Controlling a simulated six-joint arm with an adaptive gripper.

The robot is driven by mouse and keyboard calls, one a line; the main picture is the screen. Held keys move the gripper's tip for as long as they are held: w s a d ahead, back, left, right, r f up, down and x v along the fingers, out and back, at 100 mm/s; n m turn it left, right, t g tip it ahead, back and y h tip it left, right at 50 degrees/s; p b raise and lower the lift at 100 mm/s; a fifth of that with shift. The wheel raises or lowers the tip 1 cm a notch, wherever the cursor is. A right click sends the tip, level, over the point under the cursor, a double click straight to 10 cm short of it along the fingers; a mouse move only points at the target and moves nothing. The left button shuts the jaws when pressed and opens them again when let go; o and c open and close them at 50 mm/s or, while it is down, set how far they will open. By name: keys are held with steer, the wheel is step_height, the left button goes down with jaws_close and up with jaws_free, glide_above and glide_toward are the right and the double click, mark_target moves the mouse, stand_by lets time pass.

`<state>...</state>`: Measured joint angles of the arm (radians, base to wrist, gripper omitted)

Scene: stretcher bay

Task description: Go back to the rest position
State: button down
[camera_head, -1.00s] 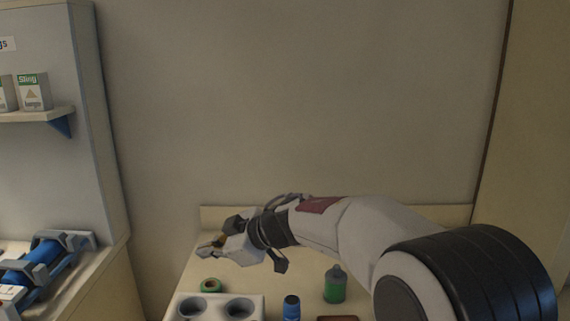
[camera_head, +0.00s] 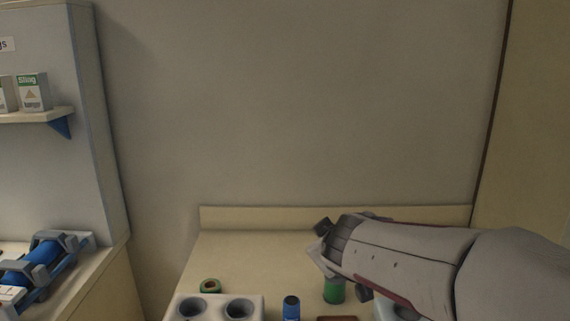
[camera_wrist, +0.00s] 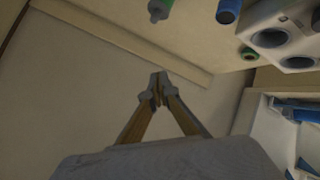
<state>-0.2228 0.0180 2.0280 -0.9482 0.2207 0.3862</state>
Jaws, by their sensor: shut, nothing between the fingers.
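My gripper (camera_wrist: 159,90) is shut and empty in the wrist view, its two fingertips meeting in front of the plain wall. In the head view my arm reaches in from the right, and its end hangs over the right part of the counter (camera_head: 245,255). The fingers are mostly hidden there behind the wrist. The arm covers part of a green bottle (camera_head: 334,292).
A white block with round holes (camera_head: 216,307) stands at the counter's front, with a green ring (camera_head: 210,286) behind it. A blue-capped bottle (camera_head: 291,307) is beside it. A blue roll in a holder (camera_head: 45,258) lies at left. Sling boxes (camera_head: 33,92) stand on a shelf.

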steer(key=s+d+f+m+g+h, duration=0.2)
steer(key=s+d+f, duration=0.1)
steer(key=s+d, duration=0.4)
steer(key=s+f+m+g+y, duration=0.1)
steer(key=s+f+m, duration=0.1)
steer(key=s, duration=1.2)
steer(key=s+d+f+m+g+y, duration=0.1)
steer(key=s+m+g, duration=0.1)
steer(key=s, duration=1.2)
steer(key=shift+f+m+g, duration=0.3)
steer(key=shift+f+m, duration=0.05)
steer(key=shift+m, duration=0.55)
stand_by(0.6)
